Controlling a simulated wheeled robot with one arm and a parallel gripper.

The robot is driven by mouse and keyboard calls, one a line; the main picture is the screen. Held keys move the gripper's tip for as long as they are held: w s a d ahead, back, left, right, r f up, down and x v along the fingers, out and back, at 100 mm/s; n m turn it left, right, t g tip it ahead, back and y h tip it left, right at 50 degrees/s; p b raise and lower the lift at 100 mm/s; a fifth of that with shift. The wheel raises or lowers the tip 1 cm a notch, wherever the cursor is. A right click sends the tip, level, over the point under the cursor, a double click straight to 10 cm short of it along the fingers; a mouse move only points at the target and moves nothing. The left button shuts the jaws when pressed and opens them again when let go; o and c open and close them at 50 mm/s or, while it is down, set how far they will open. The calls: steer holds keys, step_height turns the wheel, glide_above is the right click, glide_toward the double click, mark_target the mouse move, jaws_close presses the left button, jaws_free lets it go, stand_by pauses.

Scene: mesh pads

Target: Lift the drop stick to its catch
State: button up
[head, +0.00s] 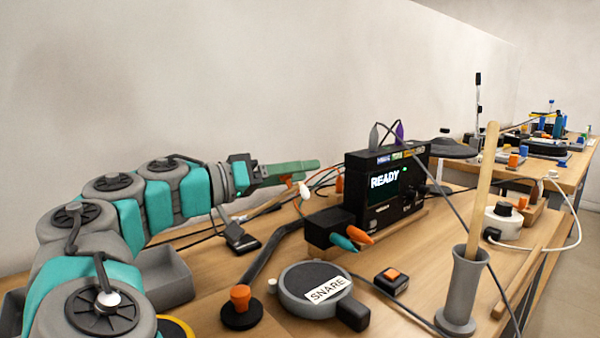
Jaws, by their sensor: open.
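A pale wooden stick (484,185) stands nearly upright, leaning slightly, in a grey cylindrical holder (463,295) at the right front of the bench. Farther back, a thin dark-topped post (478,105) rises near a dark round pad (452,147). I cannot tell which of these is the drop stick, and no catch can be made out. My gripper (308,170) is open, its green fingers pointing right in front of the wall, left of the black module. It is well away from the wooden stick and holds nothing that I can see.
The black module (382,203) reading READY stands mid-bench. A pad marked SNARE (310,285), an orange-knobbed piece (240,305) and a small orange-button box (391,280) lie in front. Cables cross the bench. A second bench (570,168) with clutter stands behind right.

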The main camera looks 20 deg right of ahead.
steer(key=v, duration=0.7)
steer(key=shift+a, duration=0.15)
